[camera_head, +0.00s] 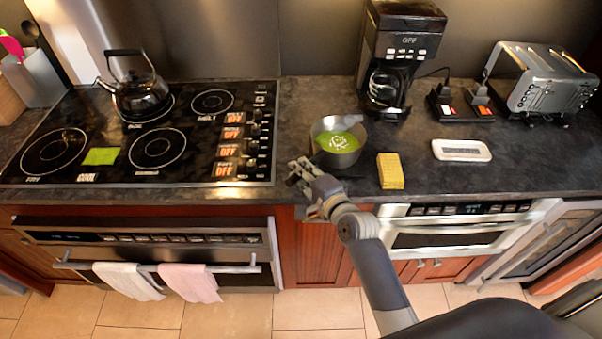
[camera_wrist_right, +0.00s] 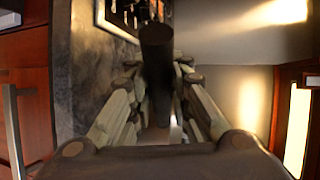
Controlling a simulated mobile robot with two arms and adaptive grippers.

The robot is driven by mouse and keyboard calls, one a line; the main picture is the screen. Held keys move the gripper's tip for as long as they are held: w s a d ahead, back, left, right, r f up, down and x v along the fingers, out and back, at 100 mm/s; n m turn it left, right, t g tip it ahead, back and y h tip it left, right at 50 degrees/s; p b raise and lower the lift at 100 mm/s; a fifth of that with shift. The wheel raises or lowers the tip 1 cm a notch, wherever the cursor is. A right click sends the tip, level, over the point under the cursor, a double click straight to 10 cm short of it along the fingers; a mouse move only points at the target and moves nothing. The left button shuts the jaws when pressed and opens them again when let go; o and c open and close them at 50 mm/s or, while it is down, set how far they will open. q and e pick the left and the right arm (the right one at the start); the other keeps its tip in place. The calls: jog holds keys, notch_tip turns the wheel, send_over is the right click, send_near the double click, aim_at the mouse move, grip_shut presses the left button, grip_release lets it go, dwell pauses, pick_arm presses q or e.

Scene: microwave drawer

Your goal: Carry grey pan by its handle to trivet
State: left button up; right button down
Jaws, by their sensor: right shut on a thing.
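The grey pan (camera_head: 322,126) holds green soup with a pale pattern. It is on or just above the dark counter, right of the cooktop; I cannot tell if it touches. My right gripper (camera_head: 303,176) is at the pan's near left side, shut on its handle. In the right wrist view the dark handle (camera_wrist_right: 157,60) runs between the fingers of my right gripper (camera_wrist_right: 158,110). I cannot clearly identify the trivet: a white rectangular piece with a grey centre (camera_head: 461,150) lies right of the pan. My left gripper is not in view.
A yellow sponge-like block (camera_head: 390,171) stands close right of the pan. A coffee maker (camera_head: 400,45) and toaster (camera_head: 541,80) stand behind. The cooktop (camera_head: 200,130) at left carries a kettle (camera_head: 141,97) and a green square (camera_head: 101,156). Dark counter is bare around the white piece.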

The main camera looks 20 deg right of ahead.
jog(key=c, duration=1.5)
grip_release()
jog(key=shift+s, duration=0.25)
jog(key=shift+s+r, duration=0.1)
jog(key=shift+r, duration=0.05)
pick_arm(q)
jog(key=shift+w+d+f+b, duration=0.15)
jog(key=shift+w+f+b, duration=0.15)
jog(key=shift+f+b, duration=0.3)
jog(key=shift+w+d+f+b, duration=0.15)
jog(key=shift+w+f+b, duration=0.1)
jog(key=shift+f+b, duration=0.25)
pick_arm(e)
jog(key=v, duration=1.2)
